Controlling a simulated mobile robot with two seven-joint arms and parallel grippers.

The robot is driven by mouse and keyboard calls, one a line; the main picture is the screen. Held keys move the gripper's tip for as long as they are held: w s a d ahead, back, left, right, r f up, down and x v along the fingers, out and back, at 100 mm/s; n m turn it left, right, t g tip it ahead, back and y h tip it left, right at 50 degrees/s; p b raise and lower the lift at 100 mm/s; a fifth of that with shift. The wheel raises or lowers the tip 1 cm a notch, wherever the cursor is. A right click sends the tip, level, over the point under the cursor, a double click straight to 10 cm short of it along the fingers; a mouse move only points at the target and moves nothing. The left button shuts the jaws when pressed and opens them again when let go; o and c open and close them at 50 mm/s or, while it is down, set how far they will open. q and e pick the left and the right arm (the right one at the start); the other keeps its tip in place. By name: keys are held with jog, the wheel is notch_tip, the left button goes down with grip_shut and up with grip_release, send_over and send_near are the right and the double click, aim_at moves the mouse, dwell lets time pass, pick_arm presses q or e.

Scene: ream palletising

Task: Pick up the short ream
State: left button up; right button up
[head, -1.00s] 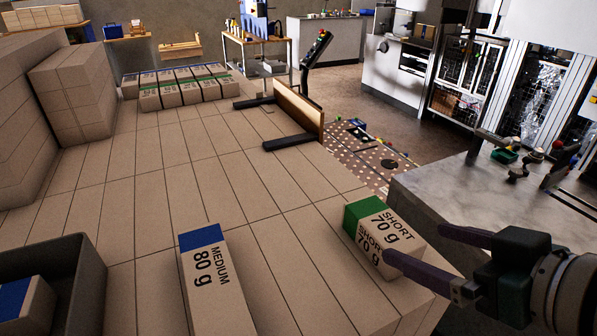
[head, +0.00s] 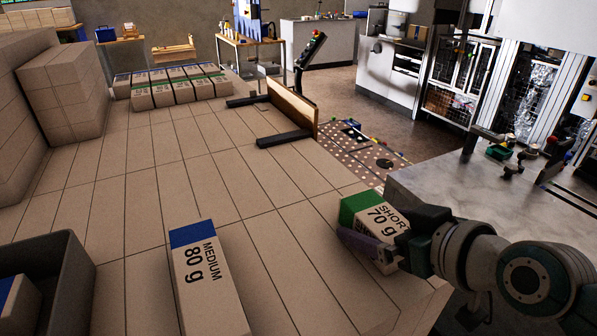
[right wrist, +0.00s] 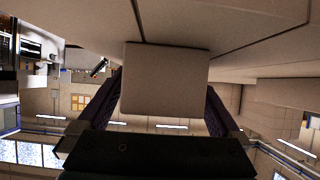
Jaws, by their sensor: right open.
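The short ream (head: 364,208), a tan block with a green end and "SHORT 70 g" print, lies at the right edge of the tan tiled surface. My right gripper (head: 372,226) is open around it. One purple finger lies along its near side; the other is hidden in the head view. In the right wrist view the plain end of the ream (right wrist: 165,80) sits between the two purple fingers. I cannot tell whether either finger touches it. The ream appears to rest on the surface. My left gripper is not in view.
A medium ream (head: 205,275) with a blue end lies left of the short one. A dark bin (head: 70,270) stands at the left front. Several green-banded reams (head: 175,90) sit at the back. A grey table (head: 440,185) stands at the right. The middle surface is clear.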

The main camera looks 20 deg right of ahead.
jog(key=shift+c, duration=0.2)
grip_shut()
dwell(0.5)
jog(key=shift+r, duration=0.1)
